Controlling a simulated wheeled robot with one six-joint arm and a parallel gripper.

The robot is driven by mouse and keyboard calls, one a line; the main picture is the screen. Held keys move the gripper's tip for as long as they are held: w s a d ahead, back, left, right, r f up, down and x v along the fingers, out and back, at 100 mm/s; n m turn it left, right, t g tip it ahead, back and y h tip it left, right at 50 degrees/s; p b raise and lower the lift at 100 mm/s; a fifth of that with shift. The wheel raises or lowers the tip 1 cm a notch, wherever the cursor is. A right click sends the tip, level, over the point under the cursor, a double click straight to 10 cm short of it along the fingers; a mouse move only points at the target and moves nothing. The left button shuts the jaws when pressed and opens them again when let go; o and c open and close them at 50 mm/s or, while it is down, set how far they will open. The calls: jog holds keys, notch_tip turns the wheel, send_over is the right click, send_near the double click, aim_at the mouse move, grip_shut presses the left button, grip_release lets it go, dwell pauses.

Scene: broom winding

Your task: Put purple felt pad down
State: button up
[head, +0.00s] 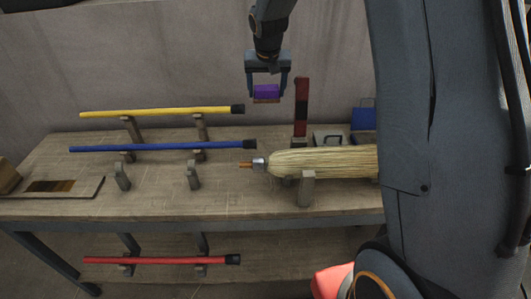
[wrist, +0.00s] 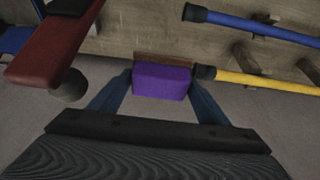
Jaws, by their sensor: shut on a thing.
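The purple felt pad (head: 267,91) is a small purple block with a brown strip along its lower side. My gripper (head: 267,88) is shut on it and holds it in the air above the back of the workbench, right of the yellow handle's dark end. In the wrist view the purple felt pad (wrist: 162,82) sits between the two blue fingers of my gripper (wrist: 160,88). Its brown edge shows beyond the purple part.
The workbench (head: 60,206) carries a yellow handle (head: 160,112) and a blue handle (head: 160,147) on pegs. A straw broom head (head: 325,162) lies on a support. A dark and red upright post (head: 302,105) and blue box (head: 364,117) stand behind.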

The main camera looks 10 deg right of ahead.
aim_at(266, 97)
jog(key=b+x, duration=0.2)
jog(key=x, duration=0.1)
jog(key=shift+s+a+f, duration=0.1)
jog(key=shift+f, duration=0.2)
notch_tip(266, 97, down, 13)
jog(key=p, duration=0.2)
jog(key=shift+f+p, duration=0.2)
jog(key=shift+p, duration=0.2)
jog(key=shift+f, duration=2.35)
jog(key=shift+f, duration=0.15)
jog(key=o, duration=1.2)
jog(key=shift+c, duration=0.2)
